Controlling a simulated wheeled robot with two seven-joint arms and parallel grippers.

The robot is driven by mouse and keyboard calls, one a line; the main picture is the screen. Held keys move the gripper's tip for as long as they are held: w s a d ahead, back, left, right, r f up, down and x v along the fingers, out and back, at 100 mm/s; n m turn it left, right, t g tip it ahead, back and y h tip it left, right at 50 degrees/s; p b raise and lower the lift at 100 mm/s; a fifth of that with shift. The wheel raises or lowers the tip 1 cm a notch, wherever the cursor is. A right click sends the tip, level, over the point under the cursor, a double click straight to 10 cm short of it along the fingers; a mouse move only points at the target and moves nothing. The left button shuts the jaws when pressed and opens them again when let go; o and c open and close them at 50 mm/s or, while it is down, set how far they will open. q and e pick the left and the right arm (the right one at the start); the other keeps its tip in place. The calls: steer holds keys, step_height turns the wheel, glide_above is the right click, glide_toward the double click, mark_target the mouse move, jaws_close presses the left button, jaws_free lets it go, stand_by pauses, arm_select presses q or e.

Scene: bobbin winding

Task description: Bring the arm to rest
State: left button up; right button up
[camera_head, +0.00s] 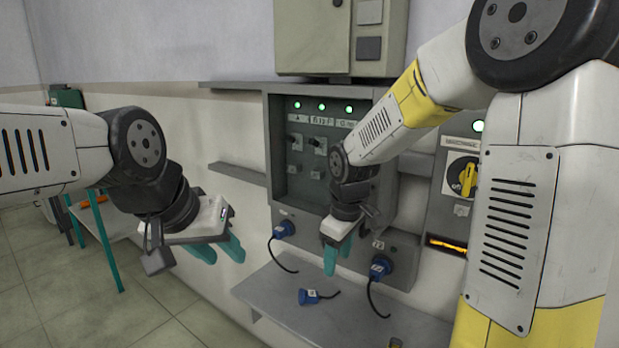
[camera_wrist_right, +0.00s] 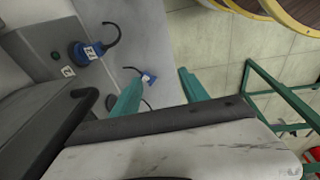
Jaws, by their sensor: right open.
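My right arm reaches in from the right in the head view. Its gripper (camera_head: 338,254) hangs with teal fingers pointing down in front of the control panel (camera_head: 398,250), above the grey shelf. In the right wrist view its two fingers (camera_wrist_right: 160,92) stand apart with nothing between them. My left gripper (camera_head: 218,250) is further left, in front of the pale wall. Its teal fingers are apart and nothing shows between them.
Blue plugs (camera_head: 284,229) and (camera_head: 380,268) sit at the panel's lower edge with hanging cables. Another blue plug (camera_head: 308,296) lies on the shelf (camera_head: 268,286). A yellow rotary switch (camera_head: 467,178) is at right. A teal-legged table (camera_head: 107,240) stands at left. Tiled floor is open.

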steer(key=s+d+r+m+t, duration=0.2)
steer(key=s+d+r+m, duration=0.2)
steer(key=s, duration=0.4)
steer(key=s+d+r+m+t+y, duration=0.1)
steer(key=s+d+r+m+t, duration=0.1)
steer(key=s+r+m, duration=0.4)
step_height(320, 180, up, 2)
steer(key=shift+s+d+r, duration=0.1)
steer(key=shift+s+d, duration=0.8)
